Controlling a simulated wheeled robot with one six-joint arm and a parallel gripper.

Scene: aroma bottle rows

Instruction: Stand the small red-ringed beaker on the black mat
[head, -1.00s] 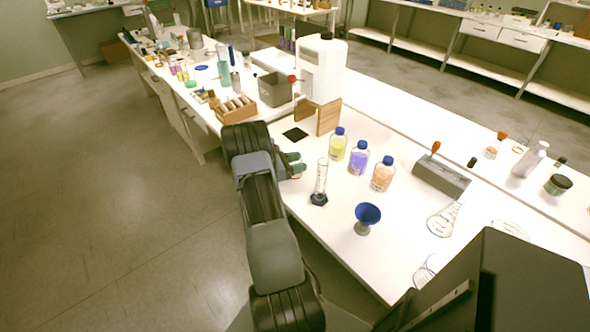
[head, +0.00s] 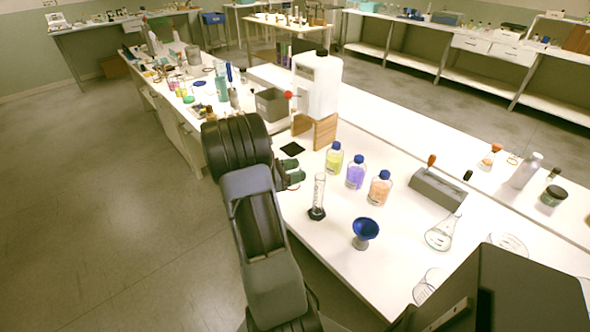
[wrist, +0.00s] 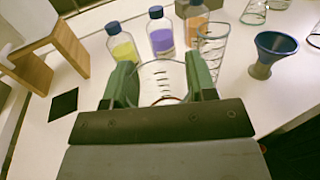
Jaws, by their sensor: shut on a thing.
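In the wrist view my gripper (wrist: 162,82) is shut on a clear beaker (wrist: 160,75) with dark graduation marks. A bit of red shows low on it, just above the gripper body; its base is hidden. The beaker is held between the two green fingers. The black mat (wrist: 64,104) lies flat and empty on the table to the left of the gripper. In the head view the mat (head: 292,149) lies just beyond my gripper (head: 294,174), whose fingers are partly hidden behind my arm. The beaker is hard to make out there.
Yellow (head: 334,159), purple (head: 356,173) and orange (head: 379,189) blue-capped bottles stand right of the gripper. A graduated cylinder (head: 318,197) and a blue funnel (head: 365,230) stand nearer. A wooden stand (head: 325,130) under a white container (head: 317,85) rises behind the mat.

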